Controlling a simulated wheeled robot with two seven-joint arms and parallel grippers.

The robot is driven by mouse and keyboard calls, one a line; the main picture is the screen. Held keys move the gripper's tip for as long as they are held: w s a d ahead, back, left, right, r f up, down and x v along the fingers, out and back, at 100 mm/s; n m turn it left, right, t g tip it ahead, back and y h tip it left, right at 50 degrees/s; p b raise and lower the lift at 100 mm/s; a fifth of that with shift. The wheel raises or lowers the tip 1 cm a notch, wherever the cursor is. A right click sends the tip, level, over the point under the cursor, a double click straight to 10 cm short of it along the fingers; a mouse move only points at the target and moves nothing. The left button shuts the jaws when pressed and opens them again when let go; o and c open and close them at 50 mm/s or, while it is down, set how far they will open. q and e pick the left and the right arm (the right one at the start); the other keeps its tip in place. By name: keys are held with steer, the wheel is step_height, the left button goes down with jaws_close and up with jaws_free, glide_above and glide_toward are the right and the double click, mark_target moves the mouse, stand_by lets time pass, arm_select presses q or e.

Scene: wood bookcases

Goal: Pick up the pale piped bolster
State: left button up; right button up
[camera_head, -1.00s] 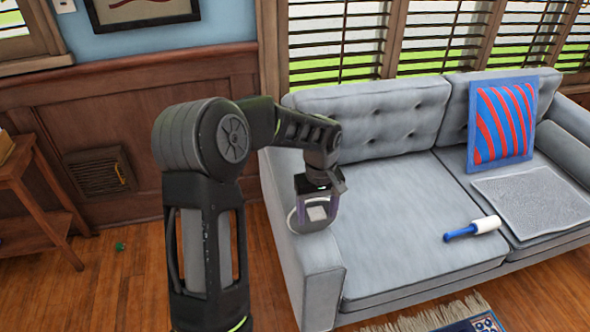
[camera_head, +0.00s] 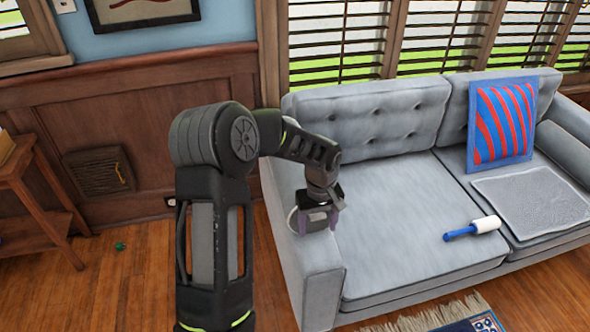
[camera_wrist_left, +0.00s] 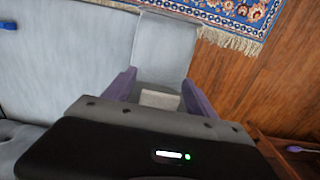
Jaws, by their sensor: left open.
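My left gripper (camera_head: 318,224) is open, pointing down over the sofa arm. Its fingers (camera_wrist_left: 158,82) stand on either side of the pale block; I cannot tell if they touch it. My right gripper is not in view.
The grey sofa (camera_head: 400,235) holds a blue-handled lint roller (camera_head: 472,229), a grey folded cloth (camera_head: 532,201) and a striped cushion (camera_head: 502,122). A wooden side table (camera_head: 38,205) stands at the left. A patterned rug (camera_head: 465,318) lies in front.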

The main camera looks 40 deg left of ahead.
arm_select(q)
steer(key=shift+c, duration=0.5)
jaws_close()
stand_by(0.4)
